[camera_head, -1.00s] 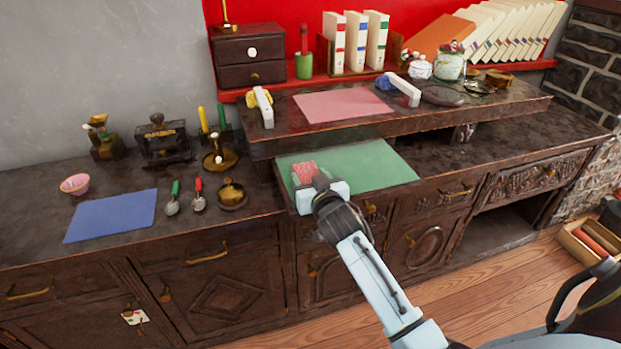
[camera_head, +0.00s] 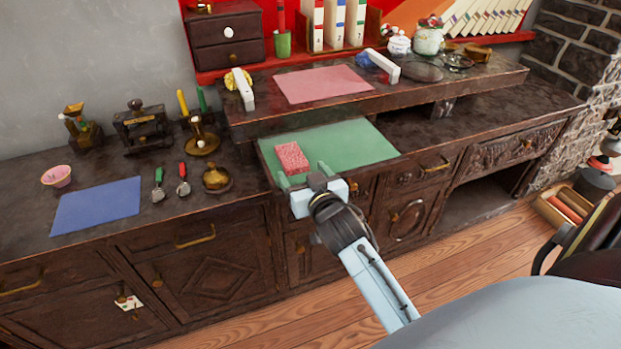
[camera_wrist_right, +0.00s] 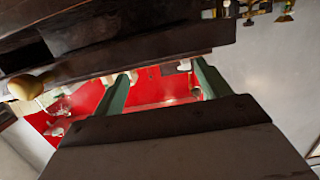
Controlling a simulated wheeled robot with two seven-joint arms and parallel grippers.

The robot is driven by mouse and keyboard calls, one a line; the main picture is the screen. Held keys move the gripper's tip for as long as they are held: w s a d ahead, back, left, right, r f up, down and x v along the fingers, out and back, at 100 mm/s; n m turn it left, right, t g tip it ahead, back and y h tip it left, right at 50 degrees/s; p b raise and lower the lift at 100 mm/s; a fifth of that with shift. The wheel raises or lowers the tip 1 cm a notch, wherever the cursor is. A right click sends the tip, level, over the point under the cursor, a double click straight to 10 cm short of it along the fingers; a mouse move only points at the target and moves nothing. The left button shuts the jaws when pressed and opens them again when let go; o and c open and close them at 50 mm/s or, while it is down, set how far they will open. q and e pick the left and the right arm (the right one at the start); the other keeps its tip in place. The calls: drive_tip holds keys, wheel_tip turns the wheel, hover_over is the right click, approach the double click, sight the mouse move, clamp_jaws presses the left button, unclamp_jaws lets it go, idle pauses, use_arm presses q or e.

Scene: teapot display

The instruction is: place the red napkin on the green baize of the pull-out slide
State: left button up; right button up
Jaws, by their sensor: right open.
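The red napkin (camera_head: 291,157), a small folded patterned block, lies on the green baize (camera_head: 350,142) of the pull-out slide, near its left side. My right gripper (camera_head: 304,176) is open, with its two green fingers apart at the slide's front edge, just in front of the napkin. The fingers hold nothing and look clear of the napkin. In the right wrist view the open fingers (camera_wrist_right: 163,85) also show empty between them; the napkin does not show there. My left gripper is not in view.
A raised dark shelf (camera_head: 440,92) with a pink mat (camera_head: 322,84) and white handles stands behind the slide. A blue mat (camera_head: 97,206), a pink bowl (camera_head: 57,176) and brass items are on the cabinet top to the left. Open floor lies in front.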

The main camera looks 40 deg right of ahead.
drive_tip(key=s+a+f+n+g+y, duration=0.1)
drive_tip(key=s+f+g, duration=0.1)
drive_tip(key=s+f, duration=0.35)
drive_tip(key=s+a+f+n+g, duration=0.1)
drive_tip(key=s+f+g, duration=0.1)
drive_tip(key=f, duration=0.6)
drive_tip(key=s+a+f+n+g+y, duration=0.1)
drive_tip(key=s+f+g, duration=0.1)
drive_tip(key=s+f, duration=0.3)
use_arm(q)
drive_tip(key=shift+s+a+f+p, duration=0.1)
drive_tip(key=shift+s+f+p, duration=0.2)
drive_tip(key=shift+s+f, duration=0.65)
use_arm(e)
drive_tip(key=s+d+f+n+g, duration=0.1)
drive_tip(key=s+f+g, duration=0.6)
drive_tip(key=s+f, duration=1.2)
drive_tip(key=shift+d+n+g+y, duration=0.3)
drive_tip(key=shift+n+g, duration=0.1)
drive_tip(key=shift+n, duration=0.2)
